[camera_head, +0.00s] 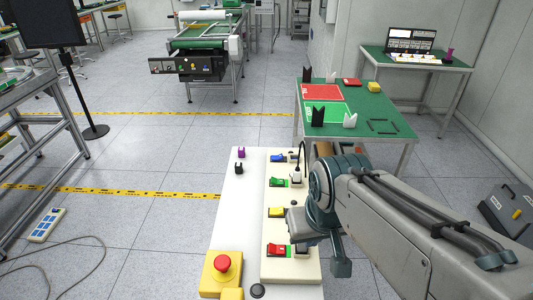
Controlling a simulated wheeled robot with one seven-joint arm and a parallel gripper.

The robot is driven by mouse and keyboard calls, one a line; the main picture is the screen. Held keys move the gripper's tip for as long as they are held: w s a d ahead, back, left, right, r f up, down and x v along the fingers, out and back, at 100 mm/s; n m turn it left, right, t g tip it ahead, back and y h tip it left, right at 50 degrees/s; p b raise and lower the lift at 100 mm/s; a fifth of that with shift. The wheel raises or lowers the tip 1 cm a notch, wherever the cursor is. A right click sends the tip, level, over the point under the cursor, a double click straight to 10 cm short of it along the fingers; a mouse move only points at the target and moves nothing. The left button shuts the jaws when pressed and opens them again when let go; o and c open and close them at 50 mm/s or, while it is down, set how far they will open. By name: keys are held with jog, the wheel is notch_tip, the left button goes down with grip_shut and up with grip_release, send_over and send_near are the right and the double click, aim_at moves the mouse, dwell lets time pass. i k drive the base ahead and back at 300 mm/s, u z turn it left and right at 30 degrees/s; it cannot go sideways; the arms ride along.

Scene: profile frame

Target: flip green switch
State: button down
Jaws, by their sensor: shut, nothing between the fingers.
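The green switch (278,182) sits on a cream switch panel (268,231), between the blue switch (278,158) and the yellow switch (276,212). The red switch (278,251) is at the near end of the panel. A dark plug-like piece with a black cable (302,153) stands just right of the green switch. My gripper (301,246) is shut and empty, low over the panel's right side near the red switch, nearer to me than the green switch. My arm hides the right part of the panel, and the fingertips are hard to make out.
A red emergency button (222,263) on a yellow box stands at the near left. Small purple (240,153) and black (238,168) pieces lie on the white table (237,205) left of the panel. A green table (387,128) stands beyond.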

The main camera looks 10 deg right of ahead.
aim_at(274, 181)
jog(key=k, duration=0.5)
jog(key=u, duration=1.8)
jog(key=k, duration=0.8)
jog(key=z, duration=1.4)
jog(key=i, duration=1)
jog(key=z, duration=0.05)
